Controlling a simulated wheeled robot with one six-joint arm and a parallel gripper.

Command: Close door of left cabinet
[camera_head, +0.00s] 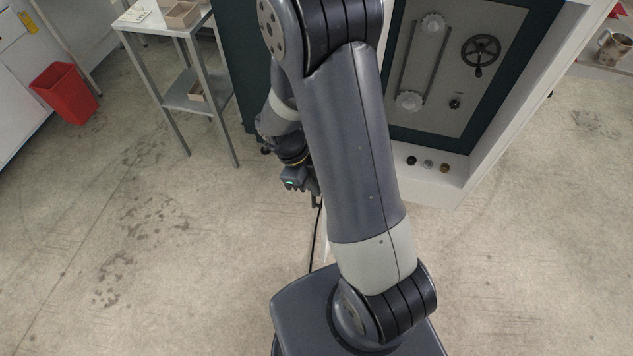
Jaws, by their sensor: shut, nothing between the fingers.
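A machine cabinet with a dark green front and a grey inset panel (470,100) stands at the upper right, behind my arm. A dark green upright panel (234,50) shows left of my arm; I cannot tell whether it is the left cabinet's door or a side wall. My arm hides the stretch between the two green parts. My gripper (316,203) hangs low left of my upper arm, small in the view, in front of the green panel's lower end. It is shut and empty, and appears apart from the panel.
A grey metal side table (165,28) with boxes stands at the upper left. A red bin (65,90) is on the floor further left. A white ledge (430,175) bears three small knobs. The concrete floor at lower left and right is clear.

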